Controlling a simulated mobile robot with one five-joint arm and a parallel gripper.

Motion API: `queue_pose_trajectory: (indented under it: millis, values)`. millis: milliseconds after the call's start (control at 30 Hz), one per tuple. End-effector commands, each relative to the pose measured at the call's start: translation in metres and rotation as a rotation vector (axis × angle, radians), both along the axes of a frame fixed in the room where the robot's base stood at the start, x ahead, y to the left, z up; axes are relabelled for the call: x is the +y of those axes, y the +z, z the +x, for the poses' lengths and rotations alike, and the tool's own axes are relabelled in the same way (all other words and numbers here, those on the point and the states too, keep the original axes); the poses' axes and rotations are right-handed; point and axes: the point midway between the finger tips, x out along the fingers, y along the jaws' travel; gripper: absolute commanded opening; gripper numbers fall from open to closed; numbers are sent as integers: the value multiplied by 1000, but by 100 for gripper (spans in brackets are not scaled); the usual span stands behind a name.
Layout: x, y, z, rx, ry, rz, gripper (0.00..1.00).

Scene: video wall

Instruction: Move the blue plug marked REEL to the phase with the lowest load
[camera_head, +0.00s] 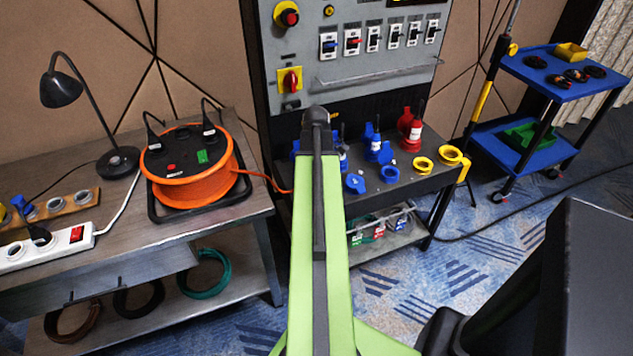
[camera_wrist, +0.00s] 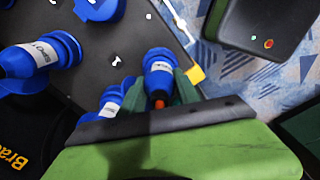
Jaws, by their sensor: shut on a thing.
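In the wrist view my gripper (camera_wrist: 160,88) is shut on a blue plug (camera_wrist: 158,62), with a dark green finger on either side of it. Its white label is too small to read. A second blue plug (camera_wrist: 110,101) with a white label sits just left of the fingers. A blue plug marked SPOT (camera_wrist: 40,58) lies further left. In the head view my arm hides the gripper and the held plug. Blue plugs (camera_head: 372,141) and a red plug (camera_head: 410,126) stand on the dark shelf (camera_head: 413,187) under the grey panel (camera_head: 375,62). No load readings are legible.
Blue sockets (camera_head: 355,184) and yellow rings (camera_head: 423,164) are on the shelf's front. An orange cable reel (camera_head: 190,190) and a lamp (camera_head: 62,90) stand on the left bench. A blue trolley (camera_head: 545,85) is at the right. Patterned carpet is open between.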

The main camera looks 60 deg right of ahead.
Motion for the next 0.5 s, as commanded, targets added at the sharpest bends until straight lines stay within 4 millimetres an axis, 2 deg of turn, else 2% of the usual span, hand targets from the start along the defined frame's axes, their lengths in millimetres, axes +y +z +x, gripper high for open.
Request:
queue_pose_trajectory:
  millis: [233,267,433,500]
  values:
    - [0,-2,0,0,0,0,0]
    - [0,-2,0,0,0,0,39]
    - [0,-2,-1,0,-1,0,62]
    - [-1,-2,-1,0,-1,-1,64]
